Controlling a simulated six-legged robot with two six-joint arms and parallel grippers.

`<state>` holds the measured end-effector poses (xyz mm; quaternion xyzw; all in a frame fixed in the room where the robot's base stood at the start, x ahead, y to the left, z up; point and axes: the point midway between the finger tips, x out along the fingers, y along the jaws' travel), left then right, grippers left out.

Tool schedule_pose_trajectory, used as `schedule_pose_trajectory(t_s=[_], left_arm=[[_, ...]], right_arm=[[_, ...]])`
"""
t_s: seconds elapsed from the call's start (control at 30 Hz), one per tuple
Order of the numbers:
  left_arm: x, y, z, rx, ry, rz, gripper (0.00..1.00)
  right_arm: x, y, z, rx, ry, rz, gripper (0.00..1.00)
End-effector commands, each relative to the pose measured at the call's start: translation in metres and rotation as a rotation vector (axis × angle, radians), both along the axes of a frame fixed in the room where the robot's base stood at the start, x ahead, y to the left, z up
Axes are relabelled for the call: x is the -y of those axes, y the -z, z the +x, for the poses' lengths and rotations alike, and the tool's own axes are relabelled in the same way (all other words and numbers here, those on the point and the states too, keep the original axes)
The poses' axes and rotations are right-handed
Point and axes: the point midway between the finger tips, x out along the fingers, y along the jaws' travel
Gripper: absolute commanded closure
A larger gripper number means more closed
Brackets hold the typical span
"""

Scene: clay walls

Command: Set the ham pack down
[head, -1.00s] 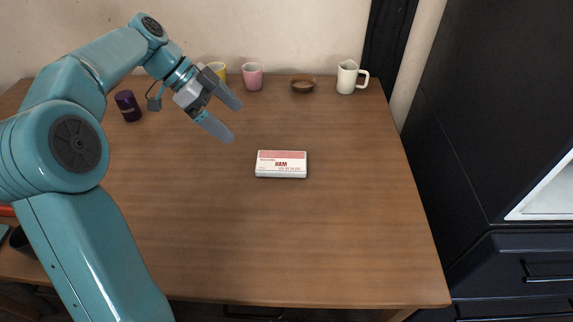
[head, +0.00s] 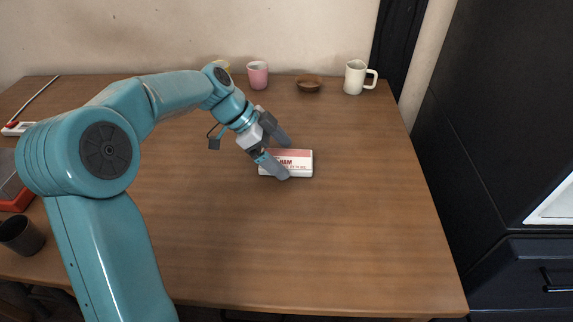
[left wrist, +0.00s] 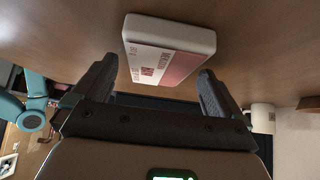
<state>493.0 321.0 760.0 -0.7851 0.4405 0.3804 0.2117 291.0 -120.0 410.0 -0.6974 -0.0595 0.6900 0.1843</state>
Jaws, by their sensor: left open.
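The ham pack (head: 299,162), a white box with a pink band and red lettering, lies flat on the wooden table (head: 330,230). My left gripper (head: 284,160) is open, with its fingers over the left part of the pack in the head view. In the left wrist view the pack (left wrist: 168,50) appears beyond and between the two open fingertips (left wrist: 158,75). I cannot tell whether a finger touches it. The fingers hide part of the pack's left side in the head view. My right gripper is not in view.
A pink cup (head: 258,75), a brown bowl (head: 308,84) and a white pitcher (head: 355,77) stand along the back edge. A dark cup (head: 21,236) stands at the left. The table's front and right areas are clear.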

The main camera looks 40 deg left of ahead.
Motion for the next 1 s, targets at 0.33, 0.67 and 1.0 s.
schedule_pose_trajectory(t_s=[0.33,0.67,1.0], left_arm=[[0.005,0.007,0.004,0.001,-0.001,0.001,0.06],[0.005,0.006,0.004,0.002,0.000,0.001,0.61],[0.004,-0.018,0.004,0.005,0.000,0.002,0.61]], right_arm=[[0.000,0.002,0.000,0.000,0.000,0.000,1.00],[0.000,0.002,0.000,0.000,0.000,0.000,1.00],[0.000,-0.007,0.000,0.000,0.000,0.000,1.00]])
